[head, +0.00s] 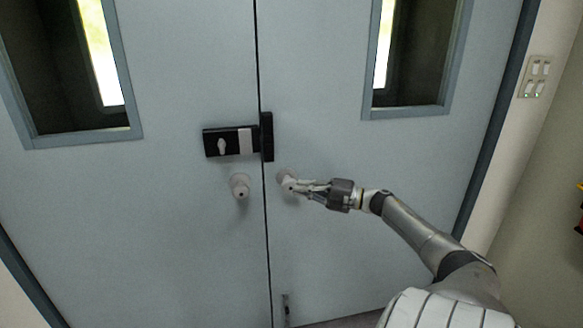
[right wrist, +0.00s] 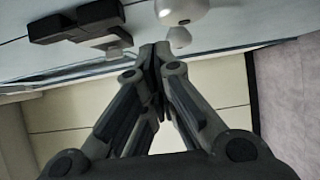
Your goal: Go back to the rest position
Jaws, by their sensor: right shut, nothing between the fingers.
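My right gripper (head: 302,187) is at the right door's round knob (head: 285,175) in the head view, its fingertips overlapping the knob in the picture. I cannot tell whether they touch it. In the right wrist view the right gripper's fingers (right wrist: 155,50) are closed together with nothing between them. A pale round knob (right wrist: 182,10) shows just beyond the fingertips. My left gripper is not in view.
A closed grey-blue double door (head: 180,250) fills the head view. A black lock (head: 225,142) sits above the left knob (head: 240,185). Both leaves have narrow windows. Light switches (head: 534,76) are on the wall at the right.

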